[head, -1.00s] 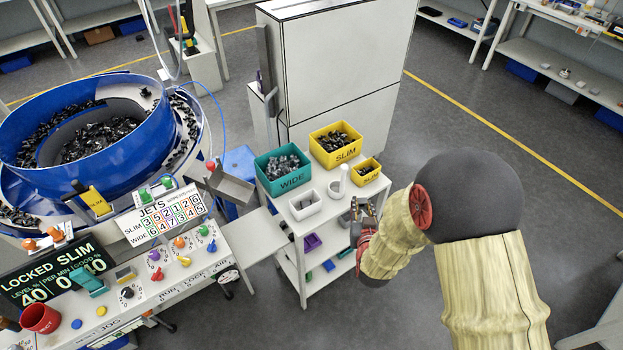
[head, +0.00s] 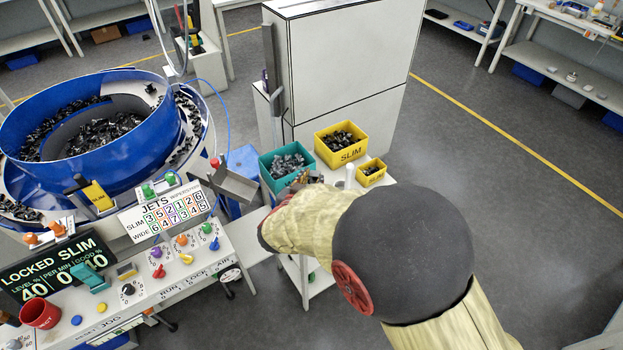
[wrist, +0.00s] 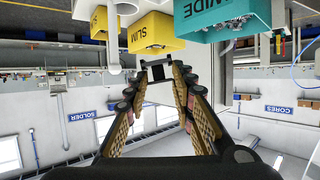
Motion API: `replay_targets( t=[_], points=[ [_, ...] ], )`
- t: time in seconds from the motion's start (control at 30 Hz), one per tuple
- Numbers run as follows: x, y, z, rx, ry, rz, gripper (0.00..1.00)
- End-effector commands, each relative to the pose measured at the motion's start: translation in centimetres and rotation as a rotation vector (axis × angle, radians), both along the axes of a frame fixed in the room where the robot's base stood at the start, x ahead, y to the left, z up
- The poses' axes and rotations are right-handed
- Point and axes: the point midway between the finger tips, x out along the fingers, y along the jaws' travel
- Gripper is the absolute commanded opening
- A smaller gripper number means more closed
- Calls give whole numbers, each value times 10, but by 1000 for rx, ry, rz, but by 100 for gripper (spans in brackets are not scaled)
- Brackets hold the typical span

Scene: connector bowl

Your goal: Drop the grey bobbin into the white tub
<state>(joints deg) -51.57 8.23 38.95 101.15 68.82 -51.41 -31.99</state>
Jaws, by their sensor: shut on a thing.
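My gripper (wrist: 158,80) is shut on a small dark grey thing (wrist: 158,93), which appears to be the grey bobbin; its outline is hard to make out between the fingertips. In the head view, my gripper is mostly hidden behind my arm, over the cart top in front of the teal WIDE bin (head: 287,164). The white tub, seen earlier on the cart in front of that bin, is now hidden by my arm in the head view. I cannot make it out in the wrist view.
The yellow SLIM bin (head: 341,146) and a small yellow bin (head: 371,172) stand on the cart. A white upright cylinder (wrist: 118,60) stands near them. The blue bowl feeder (head: 90,120) and control panel (head: 165,265) are at left. Open floor lies right.

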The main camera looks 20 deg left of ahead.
Motion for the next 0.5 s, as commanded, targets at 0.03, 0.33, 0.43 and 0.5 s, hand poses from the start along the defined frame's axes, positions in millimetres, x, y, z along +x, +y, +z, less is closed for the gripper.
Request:
replay_targets(
  t=[0.03, 0.33, 0.43, 0.5],
  points=[
    [0, 0, -9, -1, 0, 0, 10],
    [0, 0, -42, -1, 0, 0, 10],
    [0, 0, -49, 0, 0, 0, 10],
    [0, 0, -51, 0, 0, 0, 10]
  ],
)
